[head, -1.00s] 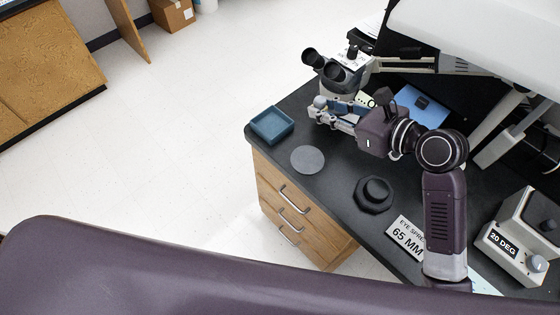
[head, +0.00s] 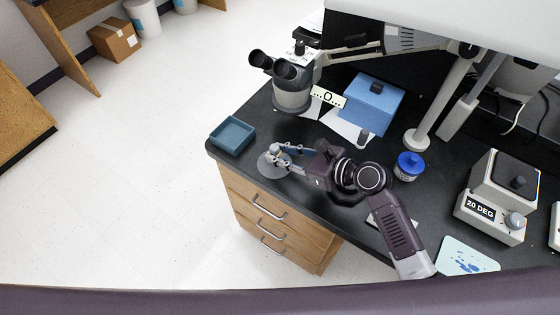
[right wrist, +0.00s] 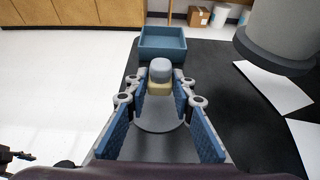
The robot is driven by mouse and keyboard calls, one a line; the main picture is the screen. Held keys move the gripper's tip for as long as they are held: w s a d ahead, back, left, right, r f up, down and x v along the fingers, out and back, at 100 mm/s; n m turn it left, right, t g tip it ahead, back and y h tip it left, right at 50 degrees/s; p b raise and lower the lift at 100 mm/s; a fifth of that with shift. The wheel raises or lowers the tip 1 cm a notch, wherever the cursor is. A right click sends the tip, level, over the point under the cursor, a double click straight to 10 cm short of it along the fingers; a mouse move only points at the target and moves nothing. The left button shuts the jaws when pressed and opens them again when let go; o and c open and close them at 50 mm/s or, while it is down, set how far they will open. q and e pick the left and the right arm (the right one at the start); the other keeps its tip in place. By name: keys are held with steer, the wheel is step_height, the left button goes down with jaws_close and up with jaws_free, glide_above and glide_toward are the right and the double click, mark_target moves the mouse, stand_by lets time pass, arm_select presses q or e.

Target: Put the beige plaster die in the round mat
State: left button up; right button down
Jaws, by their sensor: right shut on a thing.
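The beige plaster die (right wrist: 159,88), a beige block with a rounded grey top, is held upright between the fingertips of my right gripper (right wrist: 160,92) in the right wrist view. The grey round mat (right wrist: 160,118) shows below and nearer than the die in that view. In the head view my right gripper (head: 284,151) is over the round mat (head: 265,169) and partly hides it. The die (head: 273,149) shows small at its tips. I cannot tell whether the die touches the mat.
A blue open tray (head: 232,136) stands just behind the mat, at the counter's left corner. A microscope (head: 291,92) stands behind the gripper. A blue box (head: 373,104), a blue-lidded jar (head: 408,166) and a 20 DEG device (head: 492,216) stand to the right.

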step_height(320, 180, down, 3)
steer(key=shift+r, duration=0.1)
steer(key=shift+f+b, duration=0.25)
steer(key=shift+b, duration=0.05)
arm_select(q)
steer(key=shift+s+d+f, duration=0.1)
steer(key=shift+d+f, duration=0.15)
steer(key=shift+d, duration=0.2)
steer(key=shift+s+d+f, duration=0.1)
steer(key=shift+d+f, duration=0.1)
steer(key=shift+d, duration=0.25)
arm_select(e)
steer(key=c, duration=1.7)
jaws_free()
steer(key=shift+f, duration=0.1)
arm_select(q)
steer(key=shift+a, duration=0.3)
arm_select(e)
steer(key=shift+o, duration=0.2)
steer(key=shift+s+d+r, duration=0.1)
steer(key=shift+d+r, duration=0.05)
steer(key=shift+r, duration=0.05)
arm_select(q)
steer(key=shift+w+a+r, duration=0.1)
arm_select(e)
steer(key=v, duration=1.1)
steer(key=shift+s+d+r, duration=0.2)
steer(key=shift+r, duration=0.05)
